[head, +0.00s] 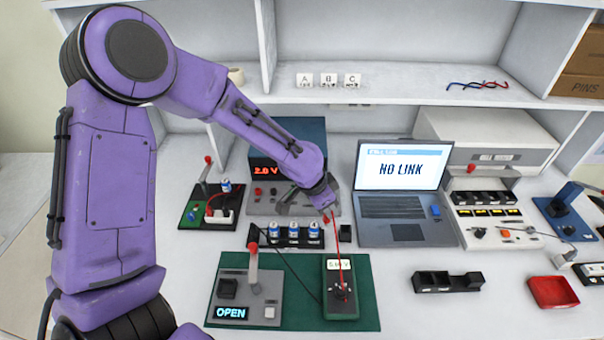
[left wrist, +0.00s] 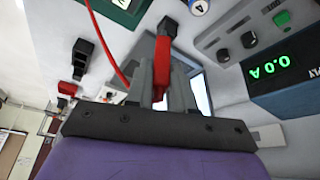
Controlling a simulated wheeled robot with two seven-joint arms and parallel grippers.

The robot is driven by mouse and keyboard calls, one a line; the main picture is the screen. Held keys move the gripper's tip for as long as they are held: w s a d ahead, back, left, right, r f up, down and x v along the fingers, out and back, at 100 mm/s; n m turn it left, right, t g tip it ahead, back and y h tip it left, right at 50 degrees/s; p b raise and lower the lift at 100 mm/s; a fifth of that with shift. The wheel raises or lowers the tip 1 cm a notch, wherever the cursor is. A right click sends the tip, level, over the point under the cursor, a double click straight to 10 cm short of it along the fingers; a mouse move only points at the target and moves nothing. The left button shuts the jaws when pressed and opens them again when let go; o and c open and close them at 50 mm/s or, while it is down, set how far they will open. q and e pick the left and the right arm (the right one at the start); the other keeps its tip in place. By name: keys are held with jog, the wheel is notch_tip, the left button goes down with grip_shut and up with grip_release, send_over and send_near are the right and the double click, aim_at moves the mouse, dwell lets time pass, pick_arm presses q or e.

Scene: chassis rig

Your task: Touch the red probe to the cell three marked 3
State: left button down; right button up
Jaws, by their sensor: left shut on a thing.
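My left gripper (head: 326,210) is shut on the red probe (left wrist: 165,42), which sticks out between its fingers in the left wrist view. The gripper hangs just above and right of the black cell rack (head: 290,243). In the rack stand blue-and-white cells (head: 293,229); their marks are too small to read surely in the head view, so I cannot tell which is cell three. One numbered cell (left wrist: 198,6) shows at the top edge of the left wrist view. A red lead runs from the probe down to the meter (head: 340,308). The probe tip's contact is unclear. My right gripper is not in view.
The meter and a lever box reading OPEN (head: 248,297) sit on a green mat (head: 372,310). A power supply (head: 312,140) stands behind the rack. A laptop (head: 402,180) reads NO LINK. A black holder (head: 447,283) and red tray (head: 553,291) lie right.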

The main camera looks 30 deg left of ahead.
pick_arm(q)
jog(key=s+a+m+h+p, duration=0.1)
jog(key=s+a+m+p, duration=0.25)
jog(key=a, duration=0.55)
jog(key=shift+m+g, duration=0.5)
jog(key=shift+m, duration=0.25)
jog(key=f, duration=0.1)
jog(key=w+f+b, duration=0.1)
jog(key=f, duration=0.1)
jog(key=w+a+f+b, duration=0.1)
jog(key=shift+f, duration=0.4)
jog(key=shift+f+b, duration=0.15)
jog(key=shift+b, duration=0.15)
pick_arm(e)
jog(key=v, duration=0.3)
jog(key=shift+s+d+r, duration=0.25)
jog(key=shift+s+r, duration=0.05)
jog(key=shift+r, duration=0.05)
pick_arm(q)
jog(key=shift+f, duration=0.35)
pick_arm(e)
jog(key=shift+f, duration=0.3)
